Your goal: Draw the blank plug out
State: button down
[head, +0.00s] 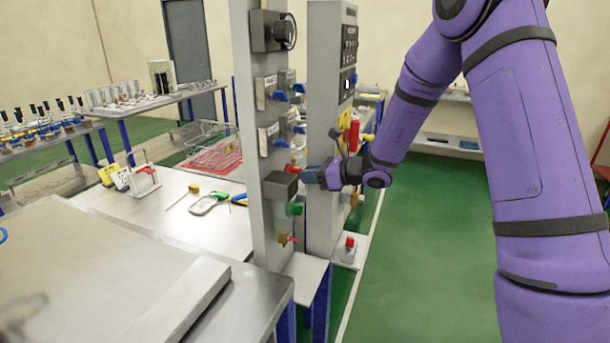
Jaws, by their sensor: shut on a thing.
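My gripper (309,175) is at the gap between two upright grey panels, pointing left. The near panel (262,215) carries blue-levered valves (268,92) above the gripper's height and a dark block (280,187) just below left of the jaws.
The second panel (325,100) stands close behind my gripper. A red-topped item (349,245) stands at its foot. A steel bench (160,215) on the left holds hand tools (208,203) and a red tray (215,155). The green floor (430,250) at right is open.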

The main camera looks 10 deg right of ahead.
jog(key=shift+d, duration=0.15)
jog(key=shift+s+d, duration=0.35)
jog(key=shift+s+d, duration=0.65)
jog(key=shift+d, duration=0.25)
dwell(0.4)
jog(key=s+d+r, duration=0.3)
jog(key=d+r, duration=0.1)
jog(key=r, duration=0.3)
jog(key=shift+r, duration=0.25)
dwell(0.7)
dwell(0.4)
